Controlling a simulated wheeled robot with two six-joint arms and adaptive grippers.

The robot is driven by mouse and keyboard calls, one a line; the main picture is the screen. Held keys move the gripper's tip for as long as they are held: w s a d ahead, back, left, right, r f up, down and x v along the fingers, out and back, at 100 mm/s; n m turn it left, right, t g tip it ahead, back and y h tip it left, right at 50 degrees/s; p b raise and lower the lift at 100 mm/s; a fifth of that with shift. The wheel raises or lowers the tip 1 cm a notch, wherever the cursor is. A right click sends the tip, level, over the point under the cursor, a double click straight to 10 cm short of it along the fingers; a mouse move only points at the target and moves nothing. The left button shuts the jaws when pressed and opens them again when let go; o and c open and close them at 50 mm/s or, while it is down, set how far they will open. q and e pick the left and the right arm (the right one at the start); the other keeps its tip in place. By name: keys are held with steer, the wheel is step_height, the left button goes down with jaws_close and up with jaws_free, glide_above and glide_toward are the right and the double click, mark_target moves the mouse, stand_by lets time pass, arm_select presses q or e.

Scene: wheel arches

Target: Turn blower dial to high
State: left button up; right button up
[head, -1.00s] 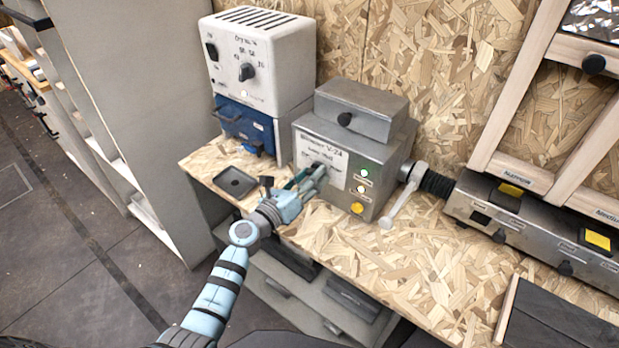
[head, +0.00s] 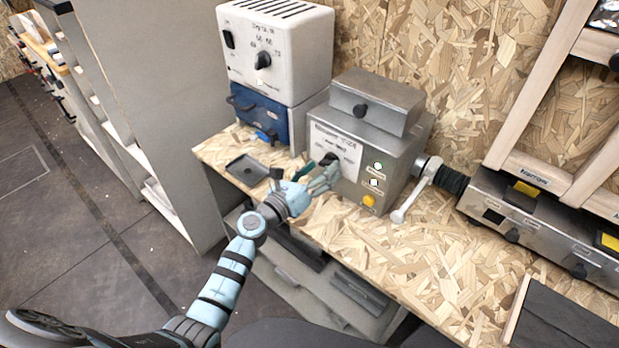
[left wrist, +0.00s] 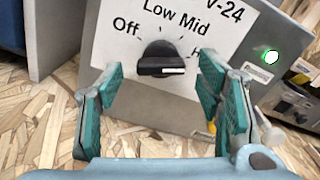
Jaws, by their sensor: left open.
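The blower box (head: 347,150) is a grey metal unit on the bench with a white label plate. Its black dial (left wrist: 160,60) shows in the left wrist view under the words Off, Low and Mid and a label starting with H, partly hidden by a finger. The dial's white mark lies on its right half and points right, toward the H side. The dial also shows in the head view (head: 328,160). My left gripper (head: 324,178) is open and empty in front of the dial. Its teal-padded fingers (left wrist: 165,100) are on either side, apart from the dial. My right gripper is not in view.
A white box with a dial (head: 277,50) stands on a blue unit (head: 262,118) at the left. A small dark tray (head: 247,169) lies on the bench. A lever (head: 408,203) sticks out right of the blower box. The bench front is clear (head: 390,250).

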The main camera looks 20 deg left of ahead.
arm_select(q)
steer(key=v, duration=1.1)
steer(key=shift+d, duration=0.1)
steer(key=s+a+f+n+g+y, duration=0.2)
steer(key=s+a+f+n+y, duration=0.15)
steer(key=f+n, duration=0.5)
steer(key=s+a+f+n+g+y, duration=0.25)
steer(key=s+f+n, duration=0.3)
steer(key=f, duration=0.65)
steer(key=s+a+f+n+g+y, duration=0.2)
steer(key=s+a+f+n, duration=0.15)
steer(key=f+n, duration=0.55)
steer(key=s+d+f+n+g, duration=0.1)
steer(key=s+f+n+g, duration=0.3)
steer(key=s, duration=1.1)
steer(key=s+d+f+n+g, duration=0.1)
steer(key=s+f+n+g, duration=0.4)
steer(key=s+f+n, duration=0.3)
steer(key=s+f, duration=0.3)
steer(key=s, duration=0.4)
steer(key=shift+d+f+n, duration=0.2)
steer(key=shift+d+n, duration=0.05)
steer(key=shift+n, duration=0.05)
